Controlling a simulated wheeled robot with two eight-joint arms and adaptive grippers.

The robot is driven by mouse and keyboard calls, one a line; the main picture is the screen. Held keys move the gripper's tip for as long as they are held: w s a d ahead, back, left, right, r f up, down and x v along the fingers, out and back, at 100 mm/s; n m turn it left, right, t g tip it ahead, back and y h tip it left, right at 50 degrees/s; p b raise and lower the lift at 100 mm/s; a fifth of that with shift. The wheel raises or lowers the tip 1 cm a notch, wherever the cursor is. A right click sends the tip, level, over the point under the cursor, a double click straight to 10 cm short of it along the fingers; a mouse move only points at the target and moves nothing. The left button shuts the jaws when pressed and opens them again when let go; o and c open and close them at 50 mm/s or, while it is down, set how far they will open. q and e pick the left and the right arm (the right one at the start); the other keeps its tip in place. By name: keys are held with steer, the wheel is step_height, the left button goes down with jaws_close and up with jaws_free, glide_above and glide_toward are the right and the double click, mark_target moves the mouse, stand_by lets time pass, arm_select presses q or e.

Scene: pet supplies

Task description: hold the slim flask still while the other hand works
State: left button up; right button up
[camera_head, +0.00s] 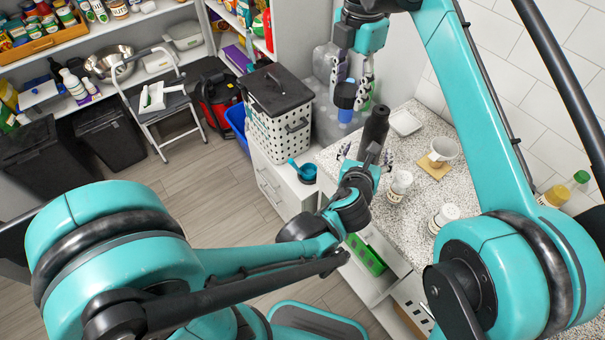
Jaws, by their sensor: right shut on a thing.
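A slim black flask (376,127) stands out above the counter near its left edge, between the fingers of my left gripper (367,157). The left fingers show on both sides of it; contact is unclear. My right gripper (351,86) points down behind the flask, near the back of the counter. The fingers partly cover that bottle. The flask's lower end is hidden by my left gripper and wrist.
The speckled counter (415,205) bears a white dish (404,122), a mug (443,150) on a tan coaster and two white-lidded jars (400,184) (445,216). A perforated white hamper (283,120) stands at the left.

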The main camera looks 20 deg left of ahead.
arm_select(q)
steer(key=s+a+n+g, duration=0.2)
steer(key=s+a+n, duration=0.3)
steer(key=n, duration=0.7)
steer(key=s+a+f+n+g, duration=0.1)
steer(key=s+a+n+g, duration=0.1)
steer(key=s+a+n, duration=0.4)
steer(key=s+a+n+g, duration=0.2)
steer(key=s+a+n, duration=0.3)
steer(key=n, duration=1.2)
steer(key=shift+s+a+f+n, duration=0.2)
steer(key=shift+s+a+n, duration=0.1)
steer(key=shift+s+a, duration=0.15)
steer(key=shift+s, duration=0.1)
